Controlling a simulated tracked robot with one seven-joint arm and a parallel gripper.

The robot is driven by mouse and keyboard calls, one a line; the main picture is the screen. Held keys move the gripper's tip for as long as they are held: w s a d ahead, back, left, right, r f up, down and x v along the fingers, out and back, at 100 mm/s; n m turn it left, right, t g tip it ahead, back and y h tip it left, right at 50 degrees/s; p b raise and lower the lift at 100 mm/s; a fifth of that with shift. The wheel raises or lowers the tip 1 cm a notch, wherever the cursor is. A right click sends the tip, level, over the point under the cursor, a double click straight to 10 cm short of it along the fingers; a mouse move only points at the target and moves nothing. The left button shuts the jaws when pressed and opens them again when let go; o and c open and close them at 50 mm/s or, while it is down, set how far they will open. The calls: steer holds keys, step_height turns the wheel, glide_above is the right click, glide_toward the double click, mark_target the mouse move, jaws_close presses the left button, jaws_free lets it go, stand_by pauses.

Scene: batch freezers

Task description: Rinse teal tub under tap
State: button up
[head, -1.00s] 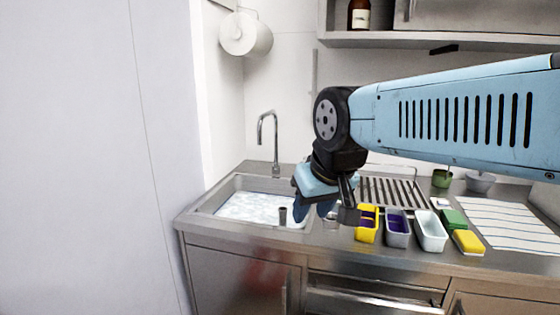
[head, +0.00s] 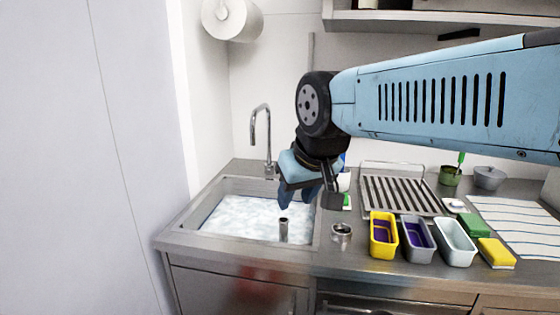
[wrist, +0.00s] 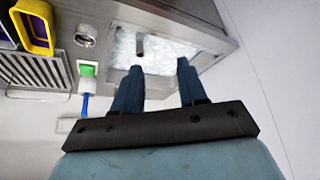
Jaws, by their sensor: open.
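The tap (head: 262,125) is a curved metal spout at the back of the sink (head: 200,212). The basin is full of white, foamy-looking water (head: 240,215). No clearly teal tub can be made out in either view. My gripper (head: 300,198) is open, fingers pointing down, over the right part of the basin and right of the tap. In the wrist view the two blue fingers (wrist: 159,68) are apart with nothing between them, and the basin shows beyond them.
On the counter right of the sink stand a metal cup (head: 341,233), a yellow tub (head: 383,247), a grey tub (head: 408,254) and a pale tub (head: 465,257). A yellow sponge (head: 497,253) and a ribbed drainer (head: 385,190) are nearby. A short pipe (head: 283,229) stands in the basin.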

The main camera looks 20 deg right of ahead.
steer(key=shift+w+d, duration=0.2)
steer(key=shift+w, duration=0.15)
steer(key=w+d+f+m+t, duration=0.2)
steer(key=w+d+f+m, duration=0.15)
steer(key=w, duration=0.65)
steer(key=w+d+f+m+t+h, duration=0.1)
steer(key=w+d+f+m+t, duration=0.1)
steer(key=w+f+m, duration=0.5)
steer(key=w+d+f+m+t, duration=0.1)
steer(key=w+d+f+m, duration=0.15)
steer(key=w, duration=0.95)
steer(key=w+d+f+m+t+h, duration=0.1)
steer(key=w+d+m+t+h, duration=0.15)
steer(key=d+m, duration=0.5)
steer(key=w+d+f+m+t+h, duration=0.2)
steer(key=d+m+t, duration=0.2)
steer(key=d+m, duration=0.3)
steer(key=shift+m, duration=0.45)
steer(key=x, duration=0.8)
steer(key=a+x, duration=0.1)
steer(key=x, duration=0.4)
steer(key=shift+w+r, duration=0.2)
steer(key=shift+r, duration=0.05)
steer(key=shift+c, duration=0.2)
